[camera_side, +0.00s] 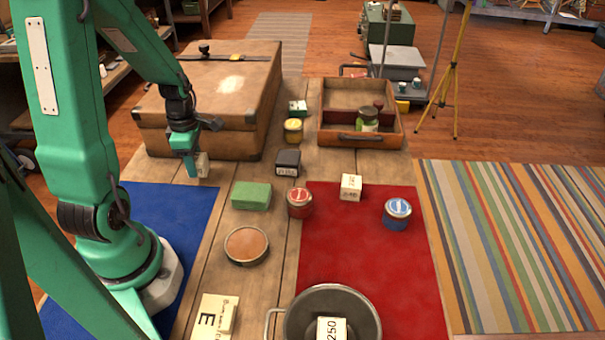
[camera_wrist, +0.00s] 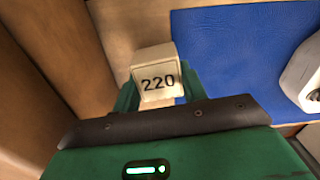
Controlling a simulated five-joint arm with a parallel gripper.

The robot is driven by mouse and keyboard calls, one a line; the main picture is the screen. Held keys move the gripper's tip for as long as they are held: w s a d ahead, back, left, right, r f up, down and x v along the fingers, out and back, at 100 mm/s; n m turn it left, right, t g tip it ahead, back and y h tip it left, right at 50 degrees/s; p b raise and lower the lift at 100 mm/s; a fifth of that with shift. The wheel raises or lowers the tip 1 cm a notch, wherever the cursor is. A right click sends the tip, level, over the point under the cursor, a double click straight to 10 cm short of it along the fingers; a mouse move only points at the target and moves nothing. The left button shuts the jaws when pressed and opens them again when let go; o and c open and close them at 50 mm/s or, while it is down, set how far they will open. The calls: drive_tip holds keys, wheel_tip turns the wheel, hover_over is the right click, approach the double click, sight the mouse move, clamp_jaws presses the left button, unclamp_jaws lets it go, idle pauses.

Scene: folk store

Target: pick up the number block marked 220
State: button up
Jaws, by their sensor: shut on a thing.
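The cream number block marked 220 (camera_wrist: 157,82) sits between the fingers of my green gripper (camera_wrist: 160,92) in the wrist view, its number facing the camera. In the side view the block (camera_side: 203,165) shows at the tip of my gripper (camera_side: 194,163), beside the brown case and near the back edge of the blue mat. The gripper is shut on the block. The block appears raised above the table, though I cannot tell exactly how high.
A large brown case (camera_side: 228,88) stands just behind my gripper. The blue mat (camera_side: 195,208) is clear nearby. A green block (camera_side: 251,196), a dark block (camera_side: 288,163), a red tin (camera_side: 300,203) and a white block (camera_side: 351,187) stand to the right. An open wooden tray (camera_side: 335,133) is at the back.

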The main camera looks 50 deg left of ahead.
drive_tip(key=w+d+r, duration=0.1)
drive_tip(key=d+r, duration=0.7)
drive_tip(key=d, duration=0.3)
drive_tip(key=shift+w+d, duration=0.3)
idle(0.4)
